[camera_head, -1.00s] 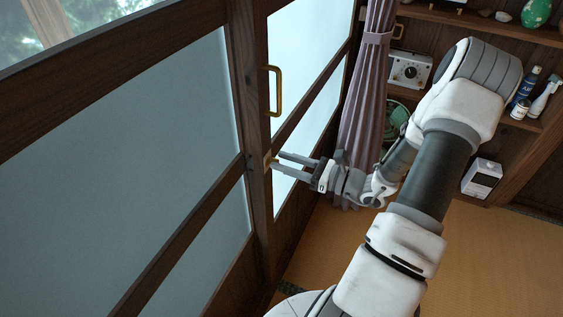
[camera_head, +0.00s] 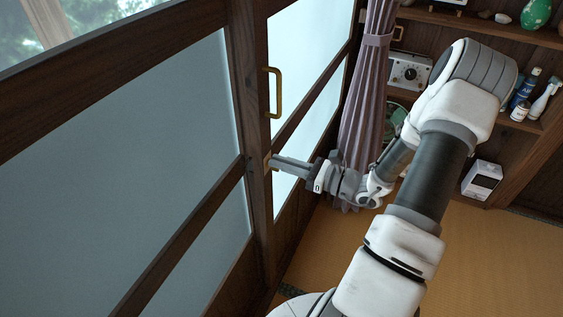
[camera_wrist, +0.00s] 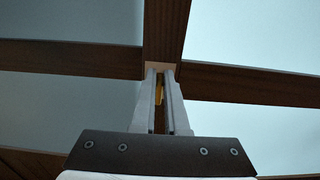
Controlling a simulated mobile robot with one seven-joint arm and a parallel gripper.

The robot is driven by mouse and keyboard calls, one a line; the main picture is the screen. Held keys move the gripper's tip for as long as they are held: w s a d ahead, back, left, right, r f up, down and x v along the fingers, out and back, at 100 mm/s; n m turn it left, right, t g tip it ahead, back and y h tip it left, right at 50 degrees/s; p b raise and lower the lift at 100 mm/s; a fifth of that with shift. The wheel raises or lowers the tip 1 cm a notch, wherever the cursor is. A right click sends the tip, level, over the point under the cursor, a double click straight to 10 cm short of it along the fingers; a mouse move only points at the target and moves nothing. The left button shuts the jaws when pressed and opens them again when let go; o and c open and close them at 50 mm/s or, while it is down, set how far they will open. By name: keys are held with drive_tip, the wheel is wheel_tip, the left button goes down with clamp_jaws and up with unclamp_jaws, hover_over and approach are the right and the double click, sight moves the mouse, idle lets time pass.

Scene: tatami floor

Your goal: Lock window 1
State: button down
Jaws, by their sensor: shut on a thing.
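Window 1 appears to be the wood-framed sliding window with frosted panes (camera_head: 130,170), but no number shows. A small brass lock piece (camera_head: 267,159) sits on its upright stile, below the brass handle (camera_head: 276,92). My gripper (camera_head: 273,163) reaches the stile from the right, at the lock's height. In the wrist view my gripper (camera_wrist: 160,73) points at the wooden post, and a narrow brass piece (camera_wrist: 159,91) shows between its fingers. The fingers are shut on this lock piece and partly hide it. Whether the lock is engaged cannot be told.
A gathered purple curtain (camera_head: 366,110) hangs just behind my wrist. Wooden shelves (camera_head: 475,28) with bottles and a white device stand at the right. A small white box (camera_head: 481,179) is below them. The tatami floor (camera_head: 480,250) is open at lower right.

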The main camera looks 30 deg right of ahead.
drive_tip(key=shift+n, duration=0.3)
drive_tip(key=n+b, duration=0.2)
drive_tip(key=n, duration=0.1)
drive_tip(key=shift+s+a+f+n, duration=0.2)
drive_tip(key=shift+a+n, duration=0.1)
drive_tip(key=n+b, duration=0.2)
drive_tip(key=n, duration=0.1)
drive_tip(key=n+b, duration=0.1)
drive_tip(key=shift+s+a+f+n, duration=0.2)
drive_tip(key=shift+f+n, duration=0.1)
drive_tip(key=n+b, duration=0.2)
drive_tip(key=b, duration=0.1)
drive_tip(key=n+b, duration=0.3)
drive_tip(key=shift+s+a+f, duration=0.15)
drive_tip(key=shift+a+f, duration=0.05)
drive_tip(key=shift+f, duration=0.2)
drive_tip(key=shift+n+b, duration=1.7)
drive_tip(key=shift+n, duration=0.3)
drive_tip(key=c, duration=0.9)
unclamp_jaws()
drive_tip(key=shift+c, duration=0.2)
